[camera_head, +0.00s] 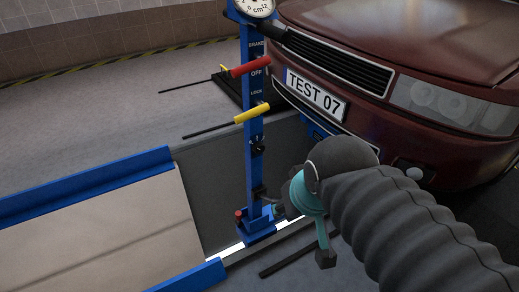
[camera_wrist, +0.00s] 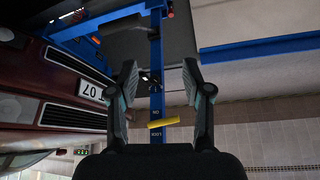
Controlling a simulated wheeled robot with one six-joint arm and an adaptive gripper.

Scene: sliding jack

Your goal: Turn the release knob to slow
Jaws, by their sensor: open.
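The blue jack post (camera_head: 254,130) stands in front of the car. A small black knob (camera_head: 257,146) sits on it below the yellow lever; I cannot read any slow marking. Another black part (camera_head: 258,191) is lower on the post. In the wrist view the post (camera_wrist: 156,50) runs between my open fingers, upside down. A dark knob-like part (camera_wrist: 152,77) shows there, small and unclear. My gripper (camera_wrist: 159,78) is open and empty. In the head view it is mostly hidden behind my arm, to the right of the lower post.
A red lever (camera_head: 250,67) and the yellow lever (camera_head: 252,113) stick out from the post, with a gauge (camera_head: 254,6) on top. The dark red car (camera_head: 400,50) is close on the right. A blue rail (camera_head: 85,186) borders the platform at left.

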